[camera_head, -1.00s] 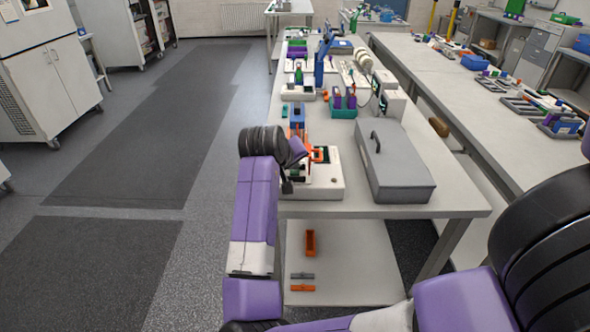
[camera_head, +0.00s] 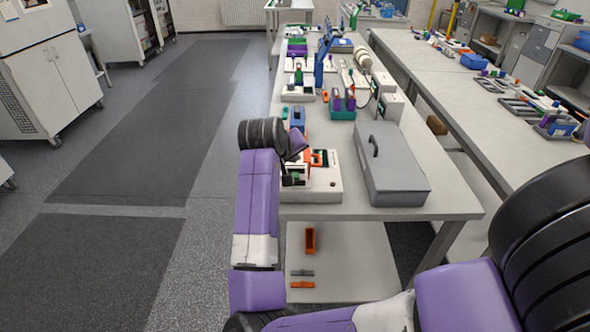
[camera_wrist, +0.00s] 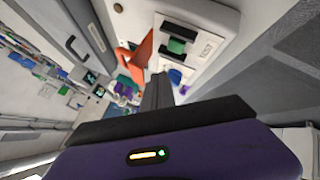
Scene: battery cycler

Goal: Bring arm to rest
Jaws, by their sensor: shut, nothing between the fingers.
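My purple arm (camera_head: 258,205) reaches up at the left edge of the near table, bent at its black wrist joint. My gripper (camera_head: 290,180) hangs at the left side of a white cycler device (camera_head: 322,183). In the wrist view my gripper's dark fingers (camera_wrist: 158,90) are together with nothing held. Beyond them that view shows the white device (camera_wrist: 205,22) with a green part (camera_wrist: 177,45) in its slot and an orange lever (camera_wrist: 140,55) beside it. Whether the fingers touch the device cannot be told.
A grey case (camera_head: 393,175) with a dark handle lies right of the device. Racks and tools crowd the table behind. An orange bin (camera_head: 310,240) and small bars sit on the lower shelf. Open floor (camera_head: 130,150) lies to the left.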

